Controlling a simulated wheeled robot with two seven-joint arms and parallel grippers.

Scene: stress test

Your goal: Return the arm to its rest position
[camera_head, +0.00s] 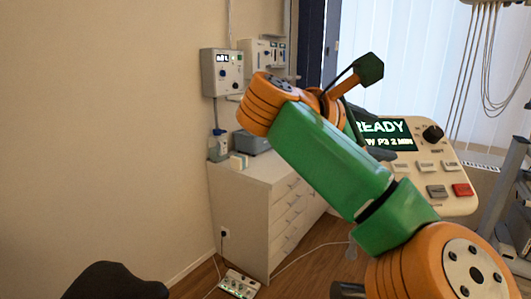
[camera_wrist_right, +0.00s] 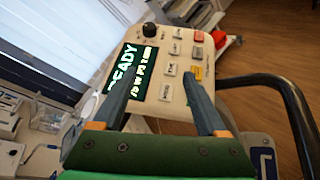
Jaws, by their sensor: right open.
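My right arm (camera_head: 330,160), green and orange, comes in from the lower right of the head view and is raised and bent. My right gripper (camera_wrist_right: 159,77) is open and empty in the wrist view, its two grey-blue fingers apart over the near part of a beige control panel (camera_wrist_right: 150,112). Whether a fingertip touches the panel is unclear. The panel also shows in the head view (camera_head: 458,203), partly hidden behind my arm; its lit screen (camera_wrist_right: 125,80) reads READY. The gripper (camera_head: 383,138) is mostly hidden there by the arm. My left gripper is out of view.
A white drawer cabinet (camera_head: 285,215) stands left of my arm, below wall units (camera_head: 222,72). A small box with a cord (camera_head: 239,284) lies on the floor. A dark curved rail (camera_wrist_right: 293,95) runs beside the panel. Cables (camera_head: 485,60) hang at the upper right.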

